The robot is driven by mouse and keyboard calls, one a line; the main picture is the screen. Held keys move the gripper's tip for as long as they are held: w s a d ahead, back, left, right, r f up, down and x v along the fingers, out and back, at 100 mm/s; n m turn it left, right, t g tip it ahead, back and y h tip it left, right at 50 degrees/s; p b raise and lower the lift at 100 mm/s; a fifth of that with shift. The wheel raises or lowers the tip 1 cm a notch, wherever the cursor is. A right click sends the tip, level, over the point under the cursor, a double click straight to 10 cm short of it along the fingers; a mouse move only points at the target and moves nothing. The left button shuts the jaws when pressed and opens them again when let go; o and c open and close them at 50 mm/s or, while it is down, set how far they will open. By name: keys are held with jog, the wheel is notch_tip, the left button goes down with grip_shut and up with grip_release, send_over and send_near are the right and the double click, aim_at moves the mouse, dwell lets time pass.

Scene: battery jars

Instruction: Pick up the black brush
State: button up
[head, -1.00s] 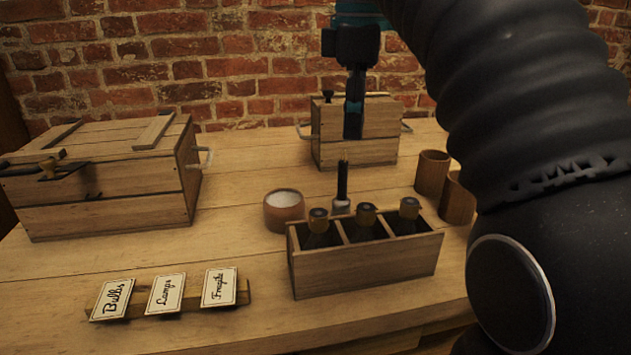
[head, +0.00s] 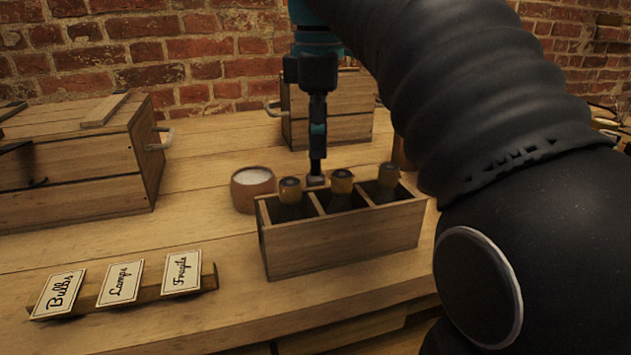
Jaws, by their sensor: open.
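The black brush stands behind the three-slot wooden box; only its pale lower part (head: 316,181) shows, just above the box's back edge. The rest of it is hidden behind or between my gripper's fingers. My gripper (head: 317,155) points straight down over the brush, with its fingers at the height of the brush's handle. It is open, seen edge-on, so the gap between the fingers does not show. I cannot tell whether a finger touches the brush.
The three-slot box (head: 335,240) holds dark bottles with brownish caps close in front. A round pot (head: 252,190) of white stuff stands just left of the brush. A wooden chest (head: 345,130) is behind, a large crate (head: 75,165) at left, and label cards (head: 122,283) at front left.

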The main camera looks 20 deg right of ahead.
aim_at(316, 174)
jog(key=f, duration=0.4)
jog(key=shift+w+a+b, duration=0.1)
jog(key=shift+w+b, duration=0.1)
jog(key=shift+b, duration=0.2)
jog(key=shift+c, duration=0.2)
grip_shut()
jog(key=shift+r, duration=0.1)
jog(key=shift+r, duration=0.55)
notch_tip(316, 174, up, 3)
jog(key=shift+w+p, duration=0.1)
jog(key=shift+p, duration=0.65)
jog(key=s+d+r+p, duration=0.1)
jog(key=s+d+r, duration=0.5)
jog(key=s, duration=0.4)
jog(key=shift+d+r, duration=0.25)
jog(key=shift+r, duration=0.1)
